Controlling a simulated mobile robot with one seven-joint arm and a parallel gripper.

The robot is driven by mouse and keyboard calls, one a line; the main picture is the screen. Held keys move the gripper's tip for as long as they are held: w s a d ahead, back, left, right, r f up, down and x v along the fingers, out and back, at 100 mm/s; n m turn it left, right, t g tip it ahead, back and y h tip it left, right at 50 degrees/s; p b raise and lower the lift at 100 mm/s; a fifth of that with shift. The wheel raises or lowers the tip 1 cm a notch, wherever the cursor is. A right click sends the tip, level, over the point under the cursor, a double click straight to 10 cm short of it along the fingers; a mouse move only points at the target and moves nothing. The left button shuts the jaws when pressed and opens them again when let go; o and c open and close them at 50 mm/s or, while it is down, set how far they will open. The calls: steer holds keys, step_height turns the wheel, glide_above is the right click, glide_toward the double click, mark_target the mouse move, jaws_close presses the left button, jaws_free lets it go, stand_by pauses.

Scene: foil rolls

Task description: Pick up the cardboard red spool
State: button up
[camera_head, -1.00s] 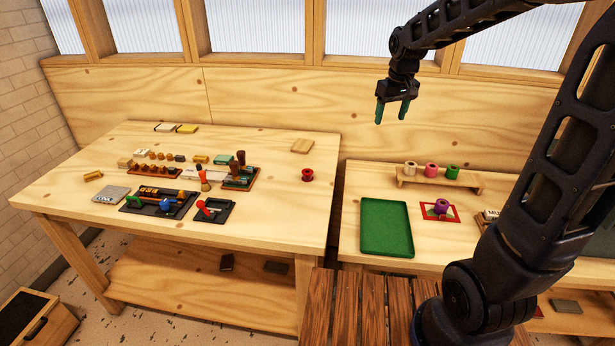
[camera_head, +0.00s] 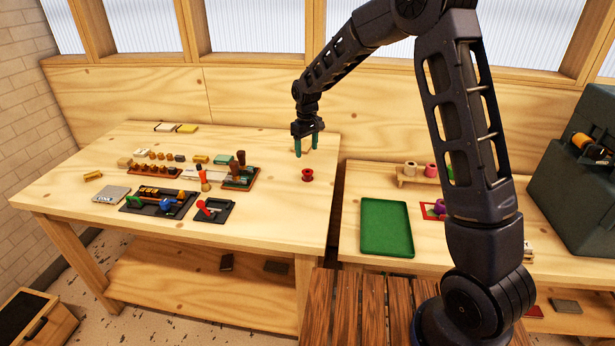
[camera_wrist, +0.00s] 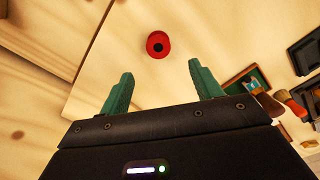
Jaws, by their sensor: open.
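The red spool (camera_head: 307,175) stands alone near the right edge of the left table, with a dark hole in its top. In the wrist view the red spool (camera_wrist: 158,45) lies ahead of the fingertips, roughly centred between them and apart from them. My gripper (camera_head: 306,148) hangs above the table, a little above the spool in the head view, with its green fingers pointing down. In the wrist view my gripper (camera_wrist: 157,80) has its two green fingers spread wide with nothing between them.
Stamps and a tool tray (camera_head: 160,201) lie left of the spool. A green tray (camera_head: 387,228) is on the right table, with a rack of spools (camera_head: 410,168) behind it, partly hidden by my arm. A gap separates the tables. The table around the spool is clear.

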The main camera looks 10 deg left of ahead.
steer(key=f, duration=0.1)
glide_above(307, 171)
steer(key=s, duration=0.1)
steer(key=f, duration=0.5)
steer(key=shift+a, duration=0.25)
steer(key=shift+d+f, duration=0.2)
steer(key=shift+f, duration=1.15)
steer(key=shift+d+f, duration=0.2)
steer(key=shift+f, duration=1.15)
steer(key=c, duration=1)
steer(key=shift+c, duration=0.2)
steer(key=shift+r, duration=0.15)
